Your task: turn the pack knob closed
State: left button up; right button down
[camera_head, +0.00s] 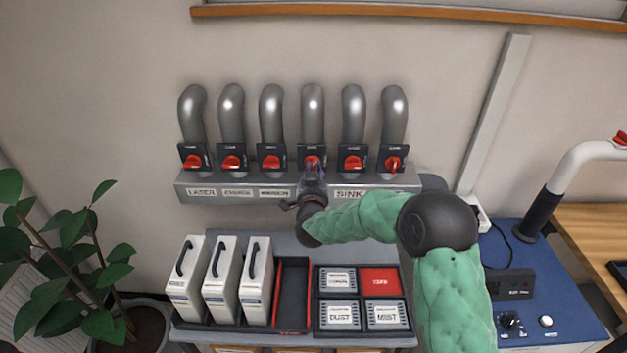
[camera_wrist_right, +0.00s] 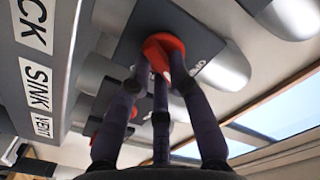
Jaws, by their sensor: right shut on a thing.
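The pack knob (camera_head: 311,160) is the red knob fourth from the left in the row, on a dark square plate below a grey pipe. My left gripper is not in view.
Similar red knobs stand close on both sides, including the sink knob (camera_head: 352,162) and the rightmost knob (camera_head: 393,163). Below are white cartridges (camera_head: 187,285), a red-edged empty slot (camera_head: 291,290) and a tray of labelled blocks (camera_head: 340,316). A blue bench (camera_head: 550,300) stands right.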

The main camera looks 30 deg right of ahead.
jog(key=shift+w+a+f+m+b, duration=0.1)
jog(key=shift+f+m+b, duration=0.05)
jog(key=shift+m+b, duration=3.4)
jog(key=shift+a+f+m+b, duration=0.1)
jog(key=shift+m+b, duration=2.75)
jog(key=shift+b, duration=1.25)
jog(key=c, duration=1.1)
grip_release()
jog(key=shift+d, duration=0.1)
jog(key=shift+c, duration=0.2)
jog(key=v, duration=1.2)
